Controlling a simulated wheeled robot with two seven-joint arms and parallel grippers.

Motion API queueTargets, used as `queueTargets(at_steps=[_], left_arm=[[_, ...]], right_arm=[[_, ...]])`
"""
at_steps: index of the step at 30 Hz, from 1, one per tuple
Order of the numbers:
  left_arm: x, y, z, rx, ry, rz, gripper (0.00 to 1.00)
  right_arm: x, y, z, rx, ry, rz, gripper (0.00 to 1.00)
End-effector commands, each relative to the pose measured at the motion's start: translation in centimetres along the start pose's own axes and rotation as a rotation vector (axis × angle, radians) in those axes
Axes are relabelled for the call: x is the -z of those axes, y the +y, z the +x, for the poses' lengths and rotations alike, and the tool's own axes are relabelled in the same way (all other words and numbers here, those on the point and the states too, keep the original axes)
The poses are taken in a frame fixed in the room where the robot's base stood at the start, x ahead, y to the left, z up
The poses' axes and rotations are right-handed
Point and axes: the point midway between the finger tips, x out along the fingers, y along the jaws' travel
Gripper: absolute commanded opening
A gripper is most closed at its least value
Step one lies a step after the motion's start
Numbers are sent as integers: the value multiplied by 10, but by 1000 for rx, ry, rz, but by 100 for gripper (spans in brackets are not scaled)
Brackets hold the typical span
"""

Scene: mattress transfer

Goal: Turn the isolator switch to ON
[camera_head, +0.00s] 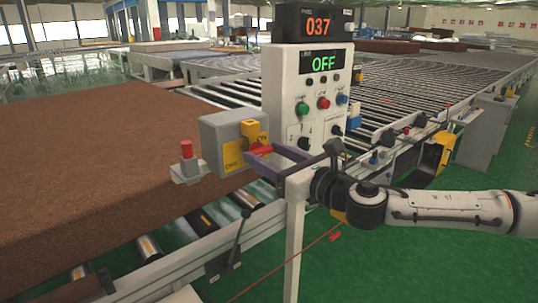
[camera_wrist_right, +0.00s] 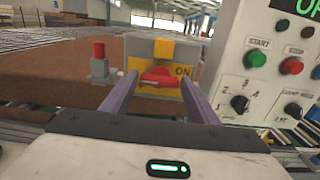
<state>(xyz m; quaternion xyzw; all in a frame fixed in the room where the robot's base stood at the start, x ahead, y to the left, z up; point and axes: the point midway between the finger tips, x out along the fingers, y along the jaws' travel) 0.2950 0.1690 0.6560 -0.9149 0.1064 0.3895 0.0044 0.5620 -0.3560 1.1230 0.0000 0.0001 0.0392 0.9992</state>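The isolator switch is a grey box (camera_head: 222,133) with a yellow plate (camera_head: 235,162) marked OFF at lower left and ON at upper right. Its red knob (camera_head: 262,149) sits on the plate. In the right wrist view the red knob (camera_wrist_right: 160,78) lies roughly crosswise, partly covering the plate; OFF is not readable there. My right gripper (camera_head: 258,154) is at the front of the switch. In the wrist view its purple fingers (camera_wrist_right: 160,84) are open, one on each side of the knob, with gaps visible. Contact cannot be told. My left gripper is not in view.
A control panel (camera_head: 279,88) with buttons, selectors and an OFF display (camera_head: 323,65) stands close right of the switch. A red button on a small grey box (camera_head: 187,168) is left of it. A large brown mattress (camera_head: 90,160) lies behind, over rollers.

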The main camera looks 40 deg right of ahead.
Motion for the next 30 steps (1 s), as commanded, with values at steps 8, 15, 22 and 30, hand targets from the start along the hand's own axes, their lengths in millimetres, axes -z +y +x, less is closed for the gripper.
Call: queueTargets(at_steps=[8,15,22,30], left_arm=[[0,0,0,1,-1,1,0],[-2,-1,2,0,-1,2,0],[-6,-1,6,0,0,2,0],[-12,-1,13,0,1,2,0]], right_arm=[[0,0,0,0,0,2,28],[0,0,0,0,-1,58,28],[2,-1,0,0,0,209,28],[2,-2,0,1,-1,461,28]])
